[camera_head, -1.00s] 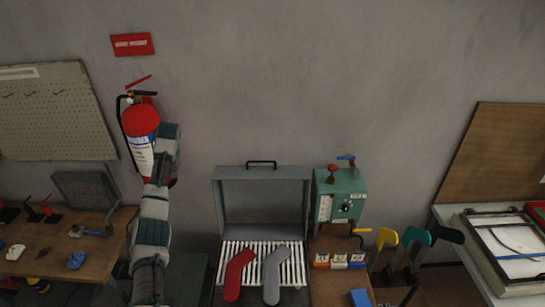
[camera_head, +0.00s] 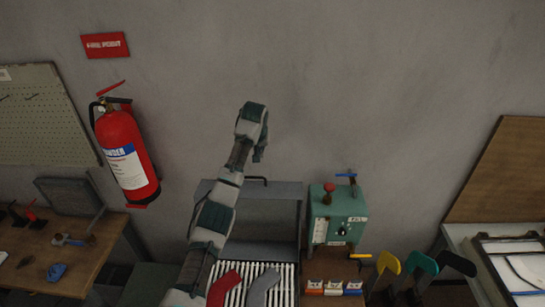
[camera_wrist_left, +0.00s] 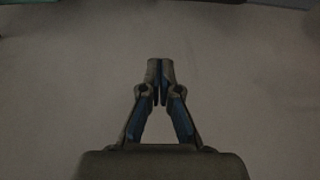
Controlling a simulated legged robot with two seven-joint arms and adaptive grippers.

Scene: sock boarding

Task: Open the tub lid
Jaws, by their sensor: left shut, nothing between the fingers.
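The grey tub stands at the bottom middle of the head view, with white slats (camera_head: 290,285) in it. Its grey lid (camera_head: 275,215) stands upright at the back, with a dark handle (camera_head: 254,179) on top that is partly hidden by my left arm. My left gripper (camera_head: 258,157) is raised in front of the wall, above the lid's top edge and apart from it. In the left wrist view the gripper (camera_wrist_left: 160,72) is shut with its fingertips together and nothing between them. My right gripper is not in view.
A red sock (camera_head: 222,288) and a grey sock (camera_head: 263,287) lie on the slats. A green control box (camera_head: 337,222) stands right of the lid. A red extinguisher (camera_head: 126,160) hangs at left. The wall above the lid is clear.

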